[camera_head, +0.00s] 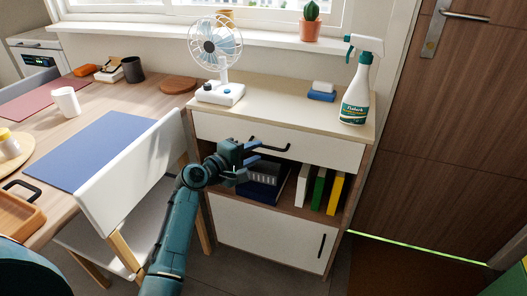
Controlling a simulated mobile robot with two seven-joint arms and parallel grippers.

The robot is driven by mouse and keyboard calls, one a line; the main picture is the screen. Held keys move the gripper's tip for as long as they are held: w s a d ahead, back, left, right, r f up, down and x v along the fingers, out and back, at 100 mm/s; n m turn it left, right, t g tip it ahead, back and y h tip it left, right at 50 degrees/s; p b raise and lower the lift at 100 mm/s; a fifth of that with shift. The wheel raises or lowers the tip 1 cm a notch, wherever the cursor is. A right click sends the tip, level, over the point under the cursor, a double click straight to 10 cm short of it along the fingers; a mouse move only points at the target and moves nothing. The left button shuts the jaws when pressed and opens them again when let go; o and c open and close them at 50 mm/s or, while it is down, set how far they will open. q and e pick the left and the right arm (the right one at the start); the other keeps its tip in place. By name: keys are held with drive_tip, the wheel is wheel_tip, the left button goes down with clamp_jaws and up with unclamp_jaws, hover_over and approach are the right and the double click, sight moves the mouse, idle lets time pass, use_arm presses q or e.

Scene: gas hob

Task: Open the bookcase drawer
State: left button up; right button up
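The bookcase (280,95) stands in the middle with a pale top. Its white drawer front (325,150) lies just below the top and looks flush, so the drawer appears closed. The drawer has a black bar handle (272,147). My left gripper (256,153) is in front of the drawer, close to the left part of the handle, with its fingers apart. Nothing shows between the fingers. I cannot tell whether a finger touches the handle. My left arm covers part of the shelf below. My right gripper is not in view.
A fan (217,60), a blue and white sponge (321,90) and a spray bottle (356,90) stand on the bookcase. Books (318,188) fill part of the open shelf, above a lower door (265,245). A white chair (135,175) and desk are left; a door (440,130) is right.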

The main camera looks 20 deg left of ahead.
use_arm(q)
drive_tip(key=shift+b+x, duration=0.35)
drive_tip(key=shift+x, duration=1.85)
drive_tip(key=shift+c, duration=0.2)
clamp_jaws()
